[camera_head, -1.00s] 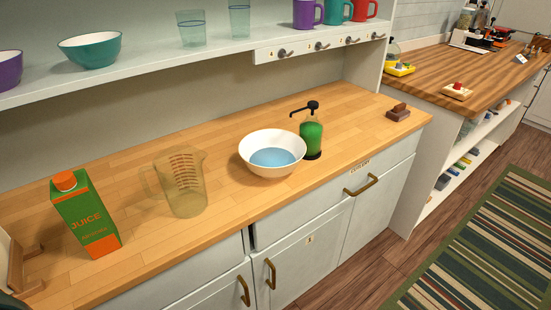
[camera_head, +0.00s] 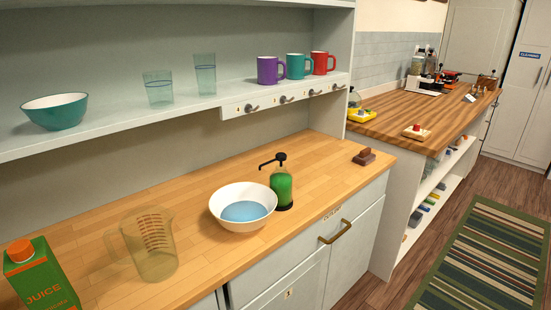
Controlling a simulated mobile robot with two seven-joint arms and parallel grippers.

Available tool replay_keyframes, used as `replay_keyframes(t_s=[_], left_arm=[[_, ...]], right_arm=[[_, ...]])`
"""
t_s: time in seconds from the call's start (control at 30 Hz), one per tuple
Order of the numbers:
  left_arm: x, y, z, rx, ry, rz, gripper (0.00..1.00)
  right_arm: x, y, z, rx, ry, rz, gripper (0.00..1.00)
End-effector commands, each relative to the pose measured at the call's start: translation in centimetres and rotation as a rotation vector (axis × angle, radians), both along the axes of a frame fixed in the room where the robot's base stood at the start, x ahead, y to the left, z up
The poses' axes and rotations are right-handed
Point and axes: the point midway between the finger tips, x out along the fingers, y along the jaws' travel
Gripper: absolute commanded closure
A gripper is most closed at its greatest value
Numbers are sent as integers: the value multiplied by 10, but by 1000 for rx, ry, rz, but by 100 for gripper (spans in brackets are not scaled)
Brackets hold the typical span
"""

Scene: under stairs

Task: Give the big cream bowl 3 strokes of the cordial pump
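The big cream bowl (camera_head: 243,221) stands upright on the wooden counter. It holds light blue liquid (camera_head: 245,211). The cordial pump (camera_head: 281,187) is a bottle of green liquid with a black pump head (camera_head: 273,160). It stands just behind and to the right of the bowl, and its spout points left, over or near the bowl's back rim. Neither of my grippers shows in the head view.
A clear measuring jug (camera_head: 152,246) and a juice carton (camera_head: 42,279) stand left of the bowl. A brown block-like item (camera_head: 364,157) lies to the right. A shelf above holds a teal bowl (camera_head: 56,110), glasses and mugs.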

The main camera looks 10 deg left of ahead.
Motion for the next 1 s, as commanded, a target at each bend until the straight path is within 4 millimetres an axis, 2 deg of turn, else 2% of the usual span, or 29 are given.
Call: replay_keyframes(t_s=[0.23, 0.63, 1.0], left_arm=[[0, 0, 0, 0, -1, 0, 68], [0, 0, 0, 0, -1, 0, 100], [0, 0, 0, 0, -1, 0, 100]], right_arm=[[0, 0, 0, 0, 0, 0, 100], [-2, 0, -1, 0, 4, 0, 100], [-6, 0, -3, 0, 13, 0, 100]])
